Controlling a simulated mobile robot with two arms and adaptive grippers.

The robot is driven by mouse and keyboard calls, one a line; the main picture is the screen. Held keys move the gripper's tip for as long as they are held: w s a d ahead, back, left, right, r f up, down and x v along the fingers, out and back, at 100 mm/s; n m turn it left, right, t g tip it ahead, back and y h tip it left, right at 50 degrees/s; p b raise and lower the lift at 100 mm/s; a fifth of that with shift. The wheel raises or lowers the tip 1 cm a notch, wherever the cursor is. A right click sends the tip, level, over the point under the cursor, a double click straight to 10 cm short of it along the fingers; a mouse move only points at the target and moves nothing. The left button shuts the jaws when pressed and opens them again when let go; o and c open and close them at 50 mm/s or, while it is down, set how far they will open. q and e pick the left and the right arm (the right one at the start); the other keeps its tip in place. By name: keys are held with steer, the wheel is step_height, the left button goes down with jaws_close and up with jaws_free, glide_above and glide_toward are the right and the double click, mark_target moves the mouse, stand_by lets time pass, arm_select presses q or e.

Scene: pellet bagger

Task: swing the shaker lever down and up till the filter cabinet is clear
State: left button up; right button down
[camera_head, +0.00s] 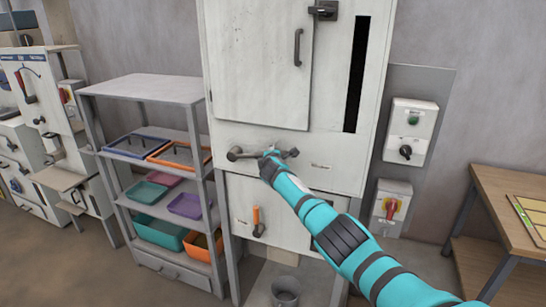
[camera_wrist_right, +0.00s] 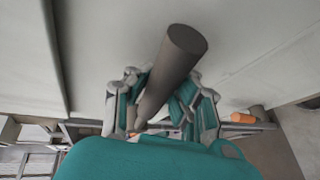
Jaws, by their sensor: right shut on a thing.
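The filter cabinet (camera_head: 345,150) is a tall pale cabinet with a closed door. A dark grey shaker lever (camera_head: 236,154) lies about level across its front below the door. My right gripper (camera_head: 270,155) is at this lever, seen from behind in the head view, and hides its middle. In the right wrist view the lever (camera_wrist_right: 178,60) is a thick grey bar passing between the fingers, and the gripper (camera_wrist_right: 165,105) is shut on it. My left gripper is not in view.
An orange-handled lever (camera_head: 256,215) sits lower on the cabinet, with a bucket (camera_head: 286,291) beneath. A shelf rack (camera_head: 148,88) with coloured trays stands left. Switch boxes (camera_head: 410,130) and a wooden table (camera_head: 500,190) are on the right. A narrow dark slot (camera_head: 357,75) runs beside the door.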

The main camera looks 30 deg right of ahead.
steer(key=shift+w+a+r, duration=0.1)
steer(key=shift+a+r, duration=0.05)
steer(key=shift+r, duration=0.1)
steer(key=c, duration=1.7)
jaws_free()
steer(key=o, duration=0.6)
steer(key=shift+s+a+r, duration=0.2)
steer(key=shift+s, duration=0.05)
steer(key=shift+d+f, duration=0.15)
steer(key=shift+f, duration=0.1)
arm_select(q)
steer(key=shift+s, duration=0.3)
arm_select(e)
steer(key=v, duration=1.2)
steer(key=shift+r, duration=0.1)
